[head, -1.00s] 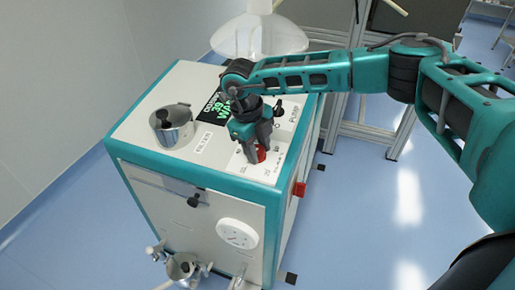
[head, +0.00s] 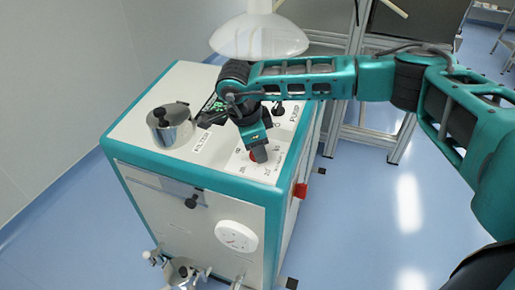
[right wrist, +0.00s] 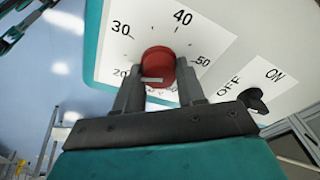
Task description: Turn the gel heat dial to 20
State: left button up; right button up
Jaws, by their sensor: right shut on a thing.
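The red gel heat dial (right wrist: 158,64) sits on the white top panel of the teal-edged machine (head: 190,208), beside printed numbers from 20 to 50. In the right wrist view a pale mark shows on the dial's lower part; I cannot tell for sure which number it points to. My right gripper (right wrist: 161,84) is shut on the dial, one finger on each side. In the head view the right gripper (head: 259,153) comes down from above and hides most of the dial. My left gripper is not in view.
A black OFF/ON switch (right wrist: 253,100) is near the dial. A metal pot with a lid (head: 170,126) stands on the machine's top, left of my gripper. A red switch (head: 300,190) is on the machine's side. A translucent dome (head: 260,38) is behind.

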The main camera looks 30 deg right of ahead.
jog(key=n+b, duration=0.1)
jog(key=n, duration=0.3)
jog(key=shift+n+t, duration=0.4)
jog(key=shift+r, duration=0.1)
jog(key=o, duration=1.1)
jog(key=shift+c, duration=0.2)
jog(key=v, duration=1.2)
jog(key=shift+a+r, duration=0.2)
jog(key=shift+r, duration=0.15)
